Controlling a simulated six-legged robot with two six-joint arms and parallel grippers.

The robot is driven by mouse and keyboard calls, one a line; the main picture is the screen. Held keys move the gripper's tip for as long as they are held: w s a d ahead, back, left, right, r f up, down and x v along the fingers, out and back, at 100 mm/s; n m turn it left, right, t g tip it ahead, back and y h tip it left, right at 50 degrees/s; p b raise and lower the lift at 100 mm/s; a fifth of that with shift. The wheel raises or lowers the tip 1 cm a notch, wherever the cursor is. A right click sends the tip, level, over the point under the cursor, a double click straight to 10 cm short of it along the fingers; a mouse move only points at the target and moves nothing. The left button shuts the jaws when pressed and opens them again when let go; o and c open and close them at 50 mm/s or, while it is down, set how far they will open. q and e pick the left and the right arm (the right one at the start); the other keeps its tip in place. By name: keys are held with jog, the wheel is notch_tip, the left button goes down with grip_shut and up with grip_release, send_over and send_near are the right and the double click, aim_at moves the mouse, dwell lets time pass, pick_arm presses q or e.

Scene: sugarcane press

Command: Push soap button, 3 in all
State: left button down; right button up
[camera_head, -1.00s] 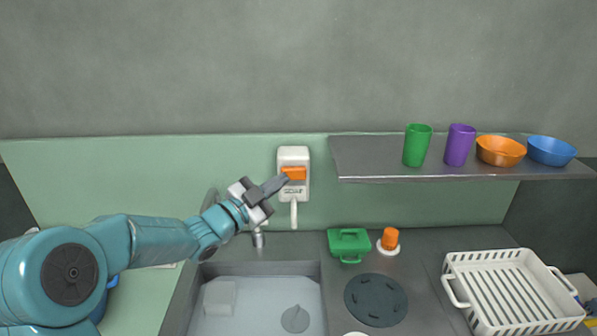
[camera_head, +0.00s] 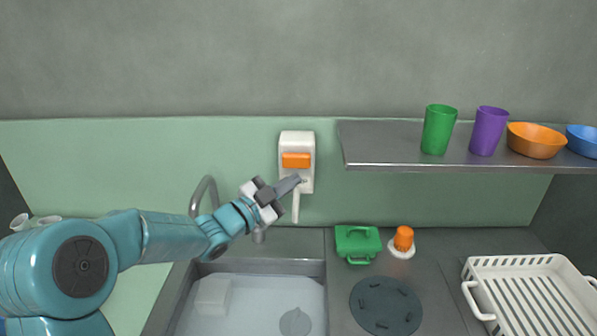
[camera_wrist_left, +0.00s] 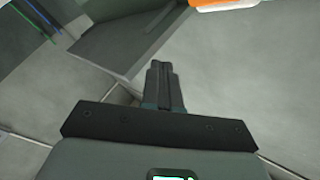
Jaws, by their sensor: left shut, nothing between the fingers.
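A white soap dispenser (camera_head: 297,142) with an orange button (camera_head: 296,160) and a white spout below is fixed to the green wall panel above the sink. My left gripper (camera_head: 296,180) is shut and empty. Its tips appear just below the button, in front of the dispenser's lower part; I cannot tell if they touch it. In the left wrist view the shut fingers (camera_wrist_left: 162,75) point upward, and the orange button (camera_wrist_left: 222,3) shows at the top edge, apart from the tips. My right gripper is not in view.
A sink (camera_head: 258,264) lies below the dispenser, with a curved faucet (camera_head: 204,187) behind the left arm. A shelf (camera_head: 390,155) at right holds cups and bowls. A green box (camera_head: 357,243), an orange-topped item (camera_head: 403,240) and a white rack (camera_head: 530,263) stand on the counter.

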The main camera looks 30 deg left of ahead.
aim_at(296, 160)
pick_arm(q)
notch_tip(296, 160, down, 2)
jog(key=shift+f+b, duration=0.25)
jog(key=shift+b, duration=0.55)
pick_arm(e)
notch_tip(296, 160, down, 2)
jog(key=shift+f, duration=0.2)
pick_arm(q)
jog(key=shift+a, duration=0.1)
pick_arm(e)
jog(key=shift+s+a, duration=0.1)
pick_arm(q)
jog(key=shift+w, duration=0.1)
jog(key=w+a+p, duration=0.3)
jog(key=w+p, duration=0.2)
jog(key=w, duration=0.3)
jog(key=shift+a, duration=0.4)
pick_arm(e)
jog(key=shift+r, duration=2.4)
pick_arm(q)
jog(key=shift+s, duration=0.1)
